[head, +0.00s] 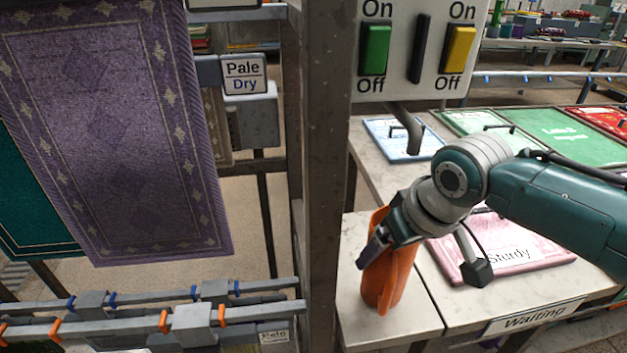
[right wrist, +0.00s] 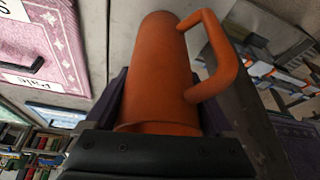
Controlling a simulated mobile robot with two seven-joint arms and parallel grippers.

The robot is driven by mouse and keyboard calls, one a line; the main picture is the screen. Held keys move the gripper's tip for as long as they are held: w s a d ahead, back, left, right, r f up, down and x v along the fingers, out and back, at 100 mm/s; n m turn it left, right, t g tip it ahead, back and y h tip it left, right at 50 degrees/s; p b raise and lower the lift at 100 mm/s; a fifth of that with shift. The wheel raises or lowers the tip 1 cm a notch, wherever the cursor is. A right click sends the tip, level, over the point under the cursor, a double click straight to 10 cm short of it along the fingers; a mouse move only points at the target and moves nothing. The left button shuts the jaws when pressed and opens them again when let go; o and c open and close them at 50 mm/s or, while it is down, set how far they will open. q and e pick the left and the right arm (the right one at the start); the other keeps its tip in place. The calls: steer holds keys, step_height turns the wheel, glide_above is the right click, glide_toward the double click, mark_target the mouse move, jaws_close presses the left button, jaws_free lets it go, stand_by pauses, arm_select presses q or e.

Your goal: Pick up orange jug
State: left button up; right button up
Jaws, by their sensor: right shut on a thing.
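The orange jug (head: 389,283) stands on the pale counter, just right of a grey metal post in the head view. My right gripper (head: 376,247) reaches it from the right and is shut on its upper part. In the right wrist view the jug (right wrist: 158,75) fills the middle between my two fingers (right wrist: 160,105), and its looped handle (right wrist: 225,60) sticks out to the right. In the head view the gripper hides part of the jug's upper body. My left gripper is not in view.
The grey post (head: 322,150) rises close left of the jug. A switch panel (head: 408,50) with green and yellow switches hangs above. A pink "Sturdy" mat (head: 455,262) lies right of the jug. A purple rug (head: 110,130) hangs at left over rails (head: 140,325).

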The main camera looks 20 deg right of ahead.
jaws_close()
steer(key=shift+r, duration=0.2)
stand_by(0.3)
